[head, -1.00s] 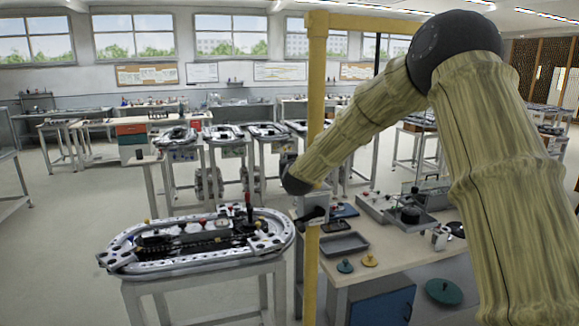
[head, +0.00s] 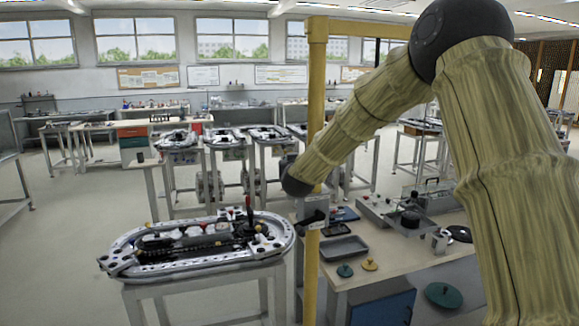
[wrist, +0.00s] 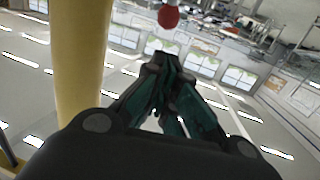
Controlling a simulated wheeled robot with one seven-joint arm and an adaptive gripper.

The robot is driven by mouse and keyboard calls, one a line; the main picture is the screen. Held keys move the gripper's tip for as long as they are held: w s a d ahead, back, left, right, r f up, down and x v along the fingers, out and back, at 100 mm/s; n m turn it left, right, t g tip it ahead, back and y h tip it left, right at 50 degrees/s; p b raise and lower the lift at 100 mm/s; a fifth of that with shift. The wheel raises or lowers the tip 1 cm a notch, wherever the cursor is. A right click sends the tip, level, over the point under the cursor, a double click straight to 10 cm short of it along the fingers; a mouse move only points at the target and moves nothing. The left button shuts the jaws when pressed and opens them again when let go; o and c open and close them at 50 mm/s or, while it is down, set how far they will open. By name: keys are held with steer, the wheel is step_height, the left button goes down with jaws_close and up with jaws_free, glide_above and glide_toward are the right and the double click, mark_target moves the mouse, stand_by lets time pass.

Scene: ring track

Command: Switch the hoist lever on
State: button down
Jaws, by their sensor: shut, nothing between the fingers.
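A red ball knob (wrist: 168,16), which looks like the end of the hoist lever, shows at the top of the wrist view, just past my fingertips and apart from them. The lever's stem and base are not clear there. My gripper (wrist: 163,62) is shut and empty, its green fingers together. A thick yellow post (wrist: 80,60) runs close along the left of it. In the head view the post (head: 315,120) stands upright behind my forearm, with a dark fitting (head: 312,219) on it. My fingers cannot be made out in the head view.
An oval ring track (head: 125,268) on a stand is left of the post. A workbench (head: 405,262) with a grey tray (head: 344,249), boxes and small knobs is on the right, a blue cabinet (head: 382,308) under it. Open floor lies at far left.

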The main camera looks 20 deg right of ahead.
steer(key=s+a+r+b, duration=0.2)
steer(key=s+r+b, duration=0.1)
steer(key=s+r, duration=0.3)
steer(key=shift+s+r+b, duration=0.35)
steer(key=shift+s+b, duration=0.05)
steer(key=shift+s, duration=0.45)
steer(key=shift+a, duration=0.1)
